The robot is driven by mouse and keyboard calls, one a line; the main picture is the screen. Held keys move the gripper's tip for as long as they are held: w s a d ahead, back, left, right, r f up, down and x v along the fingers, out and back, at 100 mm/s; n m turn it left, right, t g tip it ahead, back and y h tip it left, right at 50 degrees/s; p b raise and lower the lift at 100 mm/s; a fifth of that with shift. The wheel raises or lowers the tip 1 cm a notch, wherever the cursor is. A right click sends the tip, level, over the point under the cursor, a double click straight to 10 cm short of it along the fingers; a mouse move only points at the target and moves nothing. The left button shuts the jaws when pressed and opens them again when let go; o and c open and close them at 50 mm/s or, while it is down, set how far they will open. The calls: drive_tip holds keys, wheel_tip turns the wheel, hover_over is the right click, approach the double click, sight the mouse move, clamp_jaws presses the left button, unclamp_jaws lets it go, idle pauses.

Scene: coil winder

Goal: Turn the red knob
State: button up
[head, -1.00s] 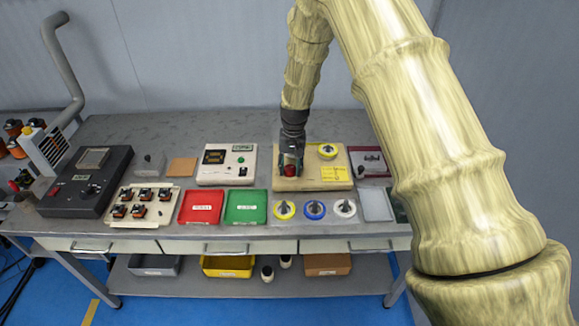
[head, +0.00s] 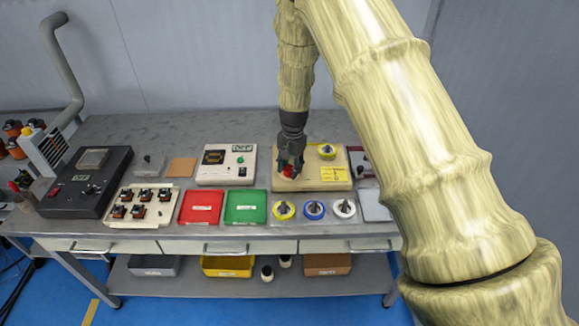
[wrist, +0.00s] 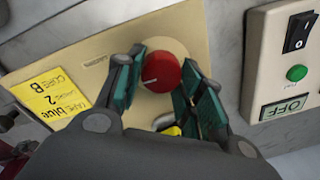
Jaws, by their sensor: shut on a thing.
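The red knob (wrist: 161,72) sits on a cream panel (wrist: 192,24), which is the top of a box on the bench. A white mark shows on the knob's face. My gripper (wrist: 158,82) is shut on the knob in the wrist view, with one green-padded finger on each side of it. In the head view my gripper (head: 291,165) points down at the left part of the cream box (head: 312,185). There the fingers mostly hide the knob (head: 288,171).
A yellow label (wrist: 54,97) is on the panel. A white box with a black switch and green button (wrist: 297,73) stands beside it. Yellow, blue and white spools (head: 314,210) lie in front of the cream box. Red (head: 201,207) and green trays (head: 245,207) lie to the left.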

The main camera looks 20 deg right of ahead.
sight(292, 168)
drive_tip(key=shift+w+r, duration=0.15)
drive_tip(key=shift+w, duration=0.05)
drive_tip(key=o, duration=1)
drive_tip(key=shift+s, duration=0.1)
wheel_tip(292, 168, up, 12)
drive_tip(key=shift+s+d, duration=0.25)
